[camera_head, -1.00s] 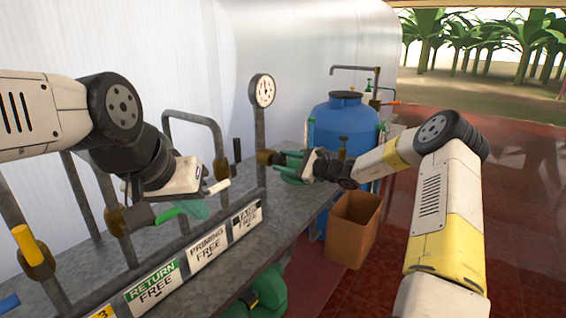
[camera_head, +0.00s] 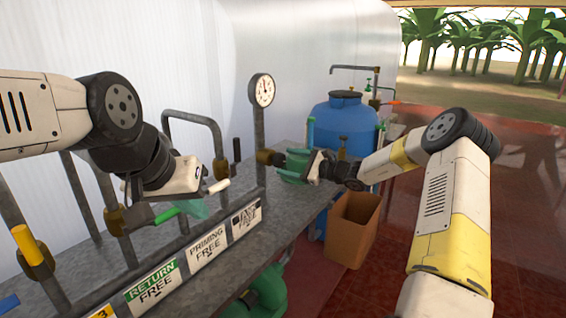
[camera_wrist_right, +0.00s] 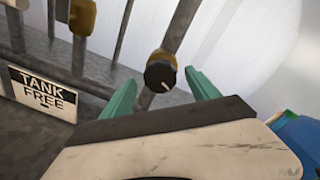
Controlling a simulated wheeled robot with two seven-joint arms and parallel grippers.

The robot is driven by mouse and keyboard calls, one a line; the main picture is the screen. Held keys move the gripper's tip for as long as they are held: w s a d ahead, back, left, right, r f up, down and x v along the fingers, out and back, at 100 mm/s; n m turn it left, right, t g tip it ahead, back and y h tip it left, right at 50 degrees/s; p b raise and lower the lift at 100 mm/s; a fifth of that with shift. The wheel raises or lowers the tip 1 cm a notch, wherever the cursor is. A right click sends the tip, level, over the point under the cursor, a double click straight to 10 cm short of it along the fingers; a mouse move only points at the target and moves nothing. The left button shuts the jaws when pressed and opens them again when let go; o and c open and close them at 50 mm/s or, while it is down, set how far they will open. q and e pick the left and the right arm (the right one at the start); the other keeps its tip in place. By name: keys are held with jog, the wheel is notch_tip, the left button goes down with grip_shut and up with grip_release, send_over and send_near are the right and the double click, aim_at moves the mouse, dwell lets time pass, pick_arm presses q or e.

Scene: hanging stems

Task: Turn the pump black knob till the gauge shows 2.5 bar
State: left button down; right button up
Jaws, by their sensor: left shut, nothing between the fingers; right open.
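The black knob (camera_wrist_right: 160,72) sits on a brass valve body on a grey pipe, with a pale mark on its face. In the head view the knob (camera_head: 277,158) is small, just left of my right gripper (camera_head: 293,165). In the right wrist view my right gripper (camera_wrist_right: 164,90) is open, its green fingers apart on either side below the knob and not closed on it. The round white gauge (camera_head: 262,90) stands on a post above; its needle points roughly upward, but its numbers are too small to read. My left gripper (camera_head: 192,208) is shut and empty above the bench.
Several pipes and valves line the bench (camera_head: 215,262) at left, with signs reading Return Free and Priming Free. A Tank Free sign (camera_wrist_right: 43,94) shows in the wrist view. A blue tank (camera_head: 345,120) and brown bin (camera_head: 350,230) stand beyond the bench.

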jog(key=v, duration=0.5)
jog(key=shift+s+d, duration=0.15)
jog(key=shift+d, duration=0.1)
jog(key=s+a+r+n+g+h, duration=0.1)
jog(key=s+a+r+n+g, duration=0.15)
jog(key=s, duration=0.35)
jog(key=s+a+r+n+g+h, duration=0.2)
jog(key=s+n, duration=0.2)
jog(key=s, duration=0.2)
jog(key=s+a+r+n+g+h, duration=0.1)
jog(key=s+a+r+n+g, duration=0.1)
jog(key=s+n, duration=0.3)
jog(key=s+d+r+n+t+h, duration=0.1)
jog(key=s+d, duration=0.3)
jog(key=s, duration=0.4)
jog(key=s+d+r+n+t+h, duration=0.1)
jog(key=s+d+r+n+h, duration=0.1)
jog(key=s, duration=0.6)
jog(key=s+d+r+n+t+h, duration=0.1)
jog(key=s+d+r+n+h, duration=0.1)
jog(key=s+d+h, duration=0.3)
jog(key=s+d+n, duration=0.1)
jog(key=s, duration=0.2)
jog(key=shift+s, duration=0.3)
jog(key=shift+w, duration=0.1)
